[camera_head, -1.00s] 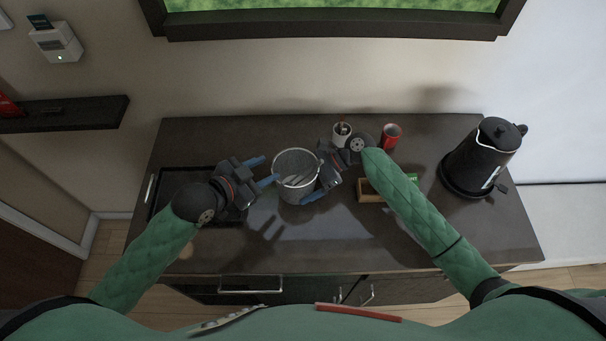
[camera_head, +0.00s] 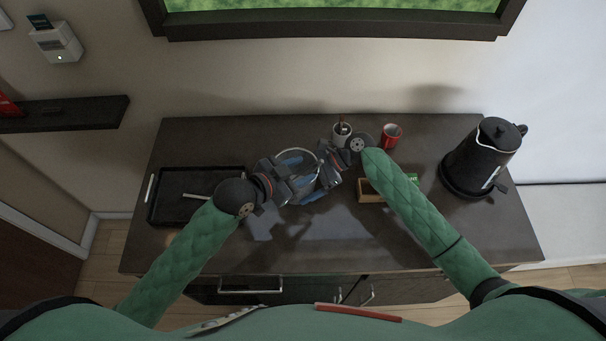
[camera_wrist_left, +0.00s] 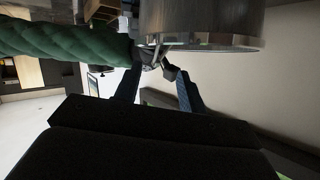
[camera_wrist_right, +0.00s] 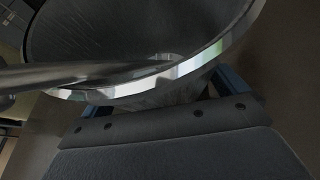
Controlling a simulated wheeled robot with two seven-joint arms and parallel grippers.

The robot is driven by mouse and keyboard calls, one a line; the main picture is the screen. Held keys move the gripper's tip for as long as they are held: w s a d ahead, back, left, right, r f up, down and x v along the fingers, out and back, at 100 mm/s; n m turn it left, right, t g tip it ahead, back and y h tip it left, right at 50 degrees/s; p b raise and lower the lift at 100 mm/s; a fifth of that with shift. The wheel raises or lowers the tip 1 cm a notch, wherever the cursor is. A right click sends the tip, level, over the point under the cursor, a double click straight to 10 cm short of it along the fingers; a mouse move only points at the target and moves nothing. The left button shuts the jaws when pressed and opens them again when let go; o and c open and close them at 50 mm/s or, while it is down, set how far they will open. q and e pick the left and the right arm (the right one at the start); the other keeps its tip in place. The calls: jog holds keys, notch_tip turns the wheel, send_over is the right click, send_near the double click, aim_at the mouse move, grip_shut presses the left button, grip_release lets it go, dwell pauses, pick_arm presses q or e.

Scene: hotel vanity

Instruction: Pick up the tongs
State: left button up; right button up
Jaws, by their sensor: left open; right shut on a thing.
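A grey metal bucket (camera_head: 297,150) stands at the middle of the counter, mostly hidden by my grippers; its wall fills the top of the left wrist view (camera_wrist_left: 200,22). Thin metal tongs (camera_wrist_right: 70,76) reach across its rim in the right wrist view; their far end is hard to make out. My right gripper (camera_head: 319,178) is shut on the bucket at its right side. My left gripper (camera_head: 297,170) is open, over the bucket's near left part and close to the right gripper. I cannot tell whether its fingers touch the tongs.
A black tray (camera_head: 160,205) with a thin pale bar lies left. A white cup (camera_head: 342,130), red can (camera_head: 391,136) and wooden box (camera_head: 370,196) stand right of the bucket. A black kettle (camera_head: 482,158) stands far right. The front of the counter is free.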

pick_arm(q)
jog(key=shift+x, duration=2.45)
jog(key=shift+d, duration=0.1)
grip_shut()
